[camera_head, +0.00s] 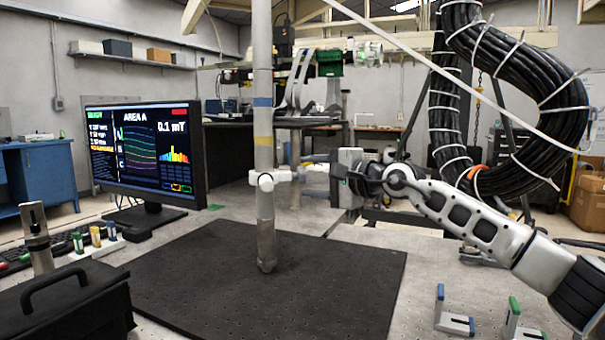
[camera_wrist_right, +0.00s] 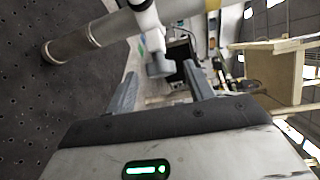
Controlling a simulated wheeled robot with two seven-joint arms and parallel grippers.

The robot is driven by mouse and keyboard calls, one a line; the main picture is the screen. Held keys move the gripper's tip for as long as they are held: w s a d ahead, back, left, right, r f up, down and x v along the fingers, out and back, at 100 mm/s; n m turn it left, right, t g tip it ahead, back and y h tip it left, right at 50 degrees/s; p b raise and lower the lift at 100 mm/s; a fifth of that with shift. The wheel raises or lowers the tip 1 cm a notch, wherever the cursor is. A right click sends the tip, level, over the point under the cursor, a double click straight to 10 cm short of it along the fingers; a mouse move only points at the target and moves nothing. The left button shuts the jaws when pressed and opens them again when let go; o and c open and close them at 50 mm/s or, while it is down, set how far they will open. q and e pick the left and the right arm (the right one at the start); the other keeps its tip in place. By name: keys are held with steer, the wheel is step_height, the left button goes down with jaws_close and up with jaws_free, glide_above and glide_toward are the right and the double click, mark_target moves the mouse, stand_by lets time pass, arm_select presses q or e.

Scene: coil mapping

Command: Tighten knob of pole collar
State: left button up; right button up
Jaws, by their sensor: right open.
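A grey pole (camera_head: 265,120) with a blue and a yellow band stands upright on a black perforated mat (camera_head: 330,285). A white collar (camera_head: 266,181) sits around the pole, and its knob (camera_head: 285,176) sticks out to the right. My right gripper (camera_head: 306,170) comes in from the right at knob height, with its fingers pointing at the knob. In the right wrist view, the knob (camera_wrist_right: 158,66) lies in line with the gap between the open fingers (camera_wrist_right: 160,82), near the tips. I cannot tell whether they touch it. My left gripper is not in view.
A monitor (camera_head: 146,150) stands left of the pole. A black case (camera_head: 65,305) and small coloured blocks (camera_head: 95,237) are at front left. Blue and green tipped brackets (camera_head: 455,320) stand at front right. A thick cable coil (camera_head: 500,70) hangs behind my right arm. The mat around the pole is clear.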

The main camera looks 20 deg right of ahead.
mark_target(302, 176)
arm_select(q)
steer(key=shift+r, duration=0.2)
arm_select(e)
steer(key=shift+x, duration=1.5)
steer(key=shift+c, duration=0.3)
steer(key=c, duration=0.9)
steer(key=g+p, duration=0.1)
steer(key=p, duration=0.2)
steer(key=shift+r+m, duration=0.15)
steer(key=shift+m, duration=0.25)
steer(key=o, duration=1)
steer(key=shift+c, duration=0.2)
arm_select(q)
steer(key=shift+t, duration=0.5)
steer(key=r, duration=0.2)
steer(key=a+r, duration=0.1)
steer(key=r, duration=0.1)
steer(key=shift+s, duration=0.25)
